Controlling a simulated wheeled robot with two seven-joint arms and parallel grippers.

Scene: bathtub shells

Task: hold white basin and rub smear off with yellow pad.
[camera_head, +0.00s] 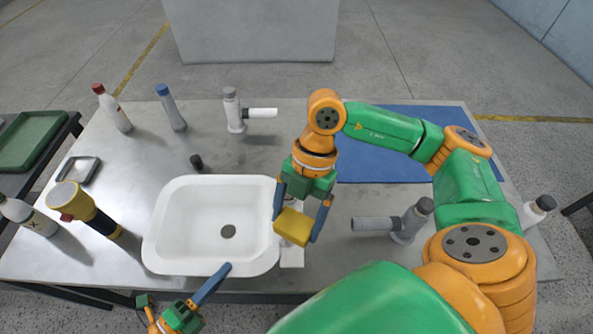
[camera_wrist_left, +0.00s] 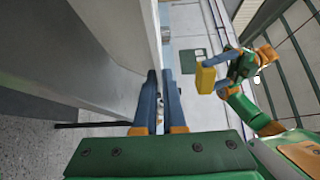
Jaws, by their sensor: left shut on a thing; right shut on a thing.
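The white basin (camera_head: 190,215) sits on the metal table, with a dark round drain in its floor. My left gripper (camera_head: 226,268) is shut on the basin's front rim; in the left wrist view its fingers (camera_wrist_left: 161,76) close around the edge of a pale wall (camera_wrist_left: 120,35). My right gripper (camera_head: 298,222) is shut on the yellow pad (camera_head: 293,227) at the basin's right rim. The pad also shows in the left wrist view (camera_wrist_left: 206,79). I cannot tell whether the pad touches the basin. I cannot make out a smear; the gripper hides part of the right rim.
A small black piece (camera_head: 196,161) lies behind the basin. Grey clamp-like fixtures stand at the back (camera_head: 234,112) and right (camera_head: 408,222). A blue mat (camera_head: 375,158) covers the back right.

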